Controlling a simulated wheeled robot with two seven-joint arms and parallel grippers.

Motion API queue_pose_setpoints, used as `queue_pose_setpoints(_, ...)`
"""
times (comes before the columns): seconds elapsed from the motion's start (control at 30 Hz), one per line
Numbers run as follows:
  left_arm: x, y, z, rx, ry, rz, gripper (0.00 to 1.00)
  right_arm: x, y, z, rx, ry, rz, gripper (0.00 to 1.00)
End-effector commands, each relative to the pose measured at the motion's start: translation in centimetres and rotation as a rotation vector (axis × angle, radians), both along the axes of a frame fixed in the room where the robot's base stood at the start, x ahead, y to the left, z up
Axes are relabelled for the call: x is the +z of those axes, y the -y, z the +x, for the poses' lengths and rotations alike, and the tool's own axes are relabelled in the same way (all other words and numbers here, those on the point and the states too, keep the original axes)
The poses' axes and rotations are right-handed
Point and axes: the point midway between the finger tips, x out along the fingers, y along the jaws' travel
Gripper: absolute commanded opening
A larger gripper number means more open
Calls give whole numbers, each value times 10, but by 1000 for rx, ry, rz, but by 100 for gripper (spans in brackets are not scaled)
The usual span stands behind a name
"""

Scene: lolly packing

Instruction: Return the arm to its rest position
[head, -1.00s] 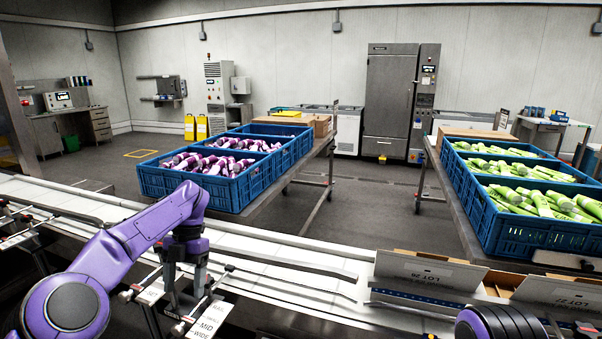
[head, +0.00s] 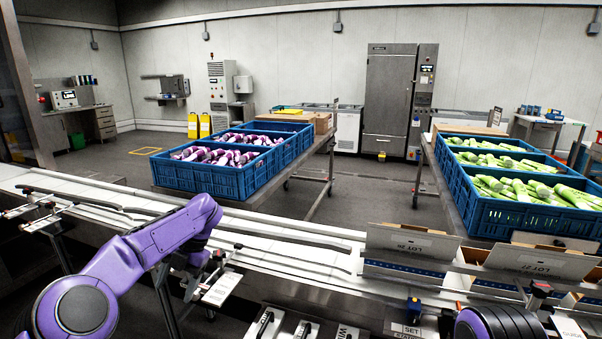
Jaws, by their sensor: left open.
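My left arm, purple, comes in from the lower left and bends down at a raised joint at the near side of the conveyor (head: 290,262). My left gripper (head: 192,284) hangs below that joint, close to the rail fittings and a white label plate. It is open and I see nothing held in it. Its fingertips are small and hard to separate from the fittings behind. Of my right arm only a dark, ribbed purple part shows at the bottom right edge; its gripper is out of view.
Blue crates (head: 200,181) of purple lollies stand on a table beyond the conveyor. Blue crates (head: 520,218) of green lollies stand at the right. Open cartons (head: 410,243) sit on the conveyor. Clear floor lies between the tables.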

Motion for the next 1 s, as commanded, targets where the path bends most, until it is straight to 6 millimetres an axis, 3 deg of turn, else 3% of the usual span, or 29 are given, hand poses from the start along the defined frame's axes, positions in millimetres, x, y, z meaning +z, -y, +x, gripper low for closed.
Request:
queue_pose_setpoints(0.17,-27,-18,3,-159,13,252,72,0,0,0,0,0,0,43)
queue_pose_setpoints(0.37,-73,-27,5,-500,19,552,72,-1,0,0,0,0,0,43)
queue_pose_setpoints(0.47,-111,-20,-2,-775,9,670,72,-2,0,0,0,0,0,43)
queue_pose_setpoints(0.53,-151,-7,-18,-1039,-11,716,72,-4,0,0,0,0,0,43)
queue_pose_setpoints(0.6,-199,9,-54,-1337,-49,696,72,-5,0,0,0,0,0,43)
queue_pose_setpoints(0.67,-235,21,-93,-1557,-88,633,72,-5,0,0,0,0,0,43)
queue_pose_setpoints(0.77,-281,31,-171,-1848,-172,470,72,-7,0,0,0,0,0,43)
queue_pose_setpoints(0.8,-294,33,-205,-1942,-209,392,72,-7,0,0,0,-1,1,43)
queue_pose_setpoints(0.9,-312,31,-289,-2129,-310,195,72,-9,0,0,0,-1,1,43)
queue_pose_setpoints(1.0,-313,23,-357,-2240,-408,36,72,-10,0,0,0,-1,1,43)
